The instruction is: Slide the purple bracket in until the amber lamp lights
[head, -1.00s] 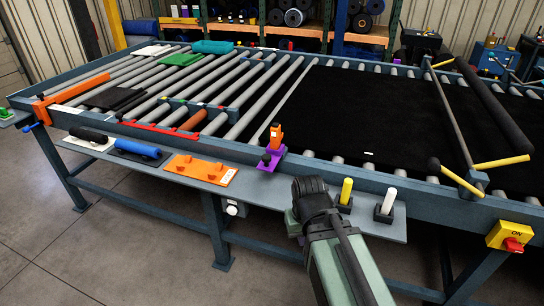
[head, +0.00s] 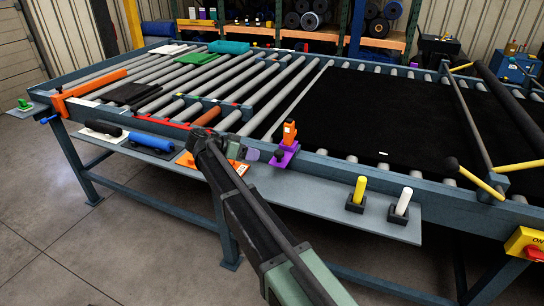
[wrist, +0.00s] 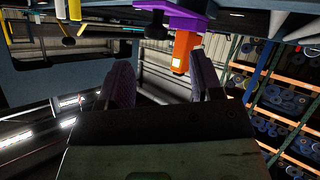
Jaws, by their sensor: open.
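The purple bracket (head: 285,154) sits at the near rail of the roller table, with an upright orange block (head: 289,132) bearing a pale label. A dark knob is at its left side. In the wrist view the purple bracket (wrist: 182,20) is at the top, with the orange block (wrist: 181,52) below it. My gripper (head: 254,154) is just left of the bracket, pointing towards it. In the wrist view my gripper (wrist: 163,76) is open, its two dark fingers apart with nothing between them. I cannot make out a lit amber lamp.
A shelf along the front rail holds a yellow post (head: 360,189), a white post (head: 403,201), an orange plate (head: 187,160) partly behind my arm, and a blue roller (head: 150,141). A black sheet (head: 370,115) covers the rollers behind the bracket. Floor in front is clear.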

